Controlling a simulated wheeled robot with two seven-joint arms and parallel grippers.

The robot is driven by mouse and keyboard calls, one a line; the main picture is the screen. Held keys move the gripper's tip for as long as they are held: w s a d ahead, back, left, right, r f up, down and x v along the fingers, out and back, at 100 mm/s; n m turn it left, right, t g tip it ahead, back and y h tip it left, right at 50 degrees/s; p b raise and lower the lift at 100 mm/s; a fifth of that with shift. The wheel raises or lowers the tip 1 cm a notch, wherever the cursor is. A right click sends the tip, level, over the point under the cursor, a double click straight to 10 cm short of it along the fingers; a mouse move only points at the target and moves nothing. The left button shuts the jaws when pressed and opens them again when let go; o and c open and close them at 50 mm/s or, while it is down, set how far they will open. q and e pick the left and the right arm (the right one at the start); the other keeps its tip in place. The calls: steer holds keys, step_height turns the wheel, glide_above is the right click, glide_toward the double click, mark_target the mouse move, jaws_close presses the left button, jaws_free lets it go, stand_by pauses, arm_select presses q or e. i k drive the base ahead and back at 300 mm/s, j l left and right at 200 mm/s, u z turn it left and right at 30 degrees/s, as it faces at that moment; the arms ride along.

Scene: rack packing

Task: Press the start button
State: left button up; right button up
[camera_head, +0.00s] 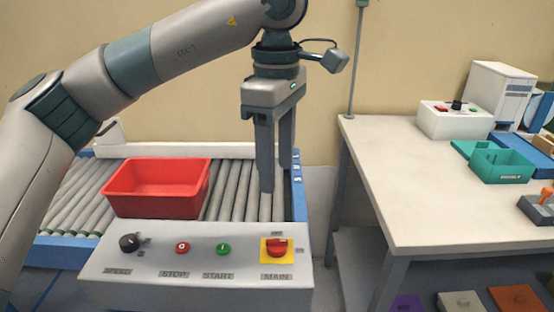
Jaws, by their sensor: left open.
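The start button (223,249) is a small round green button on the grey control panel (130,290), above the label START. A red stop button (182,248) is just left of it. A black speed knob (129,242) is at the panel's left, and a red main switch (277,247) on a yellow plate is at its right. My left gripper (276,186) points down above the right side of the roller conveyor, behind the panel and to the right of the start button. It is open, empty and apart from the buttons. My right gripper is not in view.
An empty-looking red bin (158,189) sits on the roller conveyor (232,190) behind the panel. A white table (420,200) stands at the right, with a small control box (455,121) and green trays (502,165) on it. A thin pole rises at its left corner.

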mark_target(223, 248)
steer(key=k+l, duration=0.3)
steer(key=k, duration=0.15)
steer(key=k+l, duration=0.3)
steer(key=k, duration=0.15)
